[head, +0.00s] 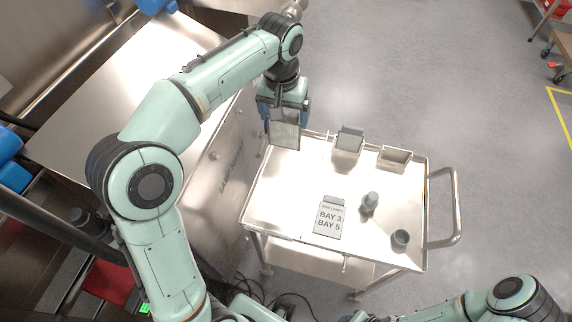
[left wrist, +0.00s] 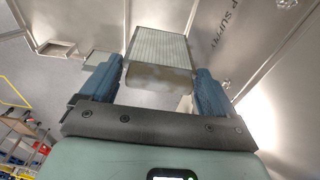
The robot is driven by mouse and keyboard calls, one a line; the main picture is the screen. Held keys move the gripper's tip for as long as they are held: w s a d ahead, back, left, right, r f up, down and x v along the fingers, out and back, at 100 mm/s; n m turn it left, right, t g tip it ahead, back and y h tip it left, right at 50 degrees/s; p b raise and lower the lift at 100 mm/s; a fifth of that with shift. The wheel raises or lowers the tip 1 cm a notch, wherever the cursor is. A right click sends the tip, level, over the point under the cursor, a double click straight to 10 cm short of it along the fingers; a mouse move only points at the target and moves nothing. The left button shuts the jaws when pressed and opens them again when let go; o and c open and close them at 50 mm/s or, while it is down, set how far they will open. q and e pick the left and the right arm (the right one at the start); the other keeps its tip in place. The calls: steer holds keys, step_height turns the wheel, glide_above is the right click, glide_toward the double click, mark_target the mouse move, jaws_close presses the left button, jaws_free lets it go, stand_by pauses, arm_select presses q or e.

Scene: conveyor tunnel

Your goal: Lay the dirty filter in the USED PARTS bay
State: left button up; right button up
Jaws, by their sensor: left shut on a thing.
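My left gripper (head: 286,110) is shut on the dirty filter (head: 285,133), a grey pleated panel. It holds the filter at the far left corner of the cart, beside the trays. In the left wrist view the filter (left wrist: 160,45) sits between the two blue fingers, with a brownish smudged near end. Two small trays stand at the cart's far edge: one (head: 346,150) with a grey-green panel in it, and an open, seemingly empty one (head: 395,164). No USED PARTS label is readable on either. My right arm enters at the bottom right, its gripper out of frame.
The metal cart (head: 285,205) carries a card reading BAY 3, BAY 5 (head: 328,219), a dark-topped bottle-like item (head: 369,203) and a small dark round item (head: 400,240). Its handle (head: 457,210) is at right. A steel cabinet stands close on the left.

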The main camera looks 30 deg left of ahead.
arm_select(q)
step_height(320, 180, down, 20)
steer(key=b, duration=0.3)
steer(key=shift+s, duration=0.15)
arm_select(e)
steer(key=shift+s+f, duration=0.7)
steer(key=shift+f, duration=0.3)
steer(key=shift+s+f, duration=0.65)
steer(key=shift+f, duration=0.35)
arm_select(q)
steer(key=shift+r, duration=0.15)
steer(key=shift+f, duration=0.25)
steer(key=o, duration=1.2)
steer(key=shift+o, duration=0.2)
arm_select(e)
steer(key=shift+s+f, duration=0.1)
arm_select(q)
steer(key=shift+r, duration=0.15)
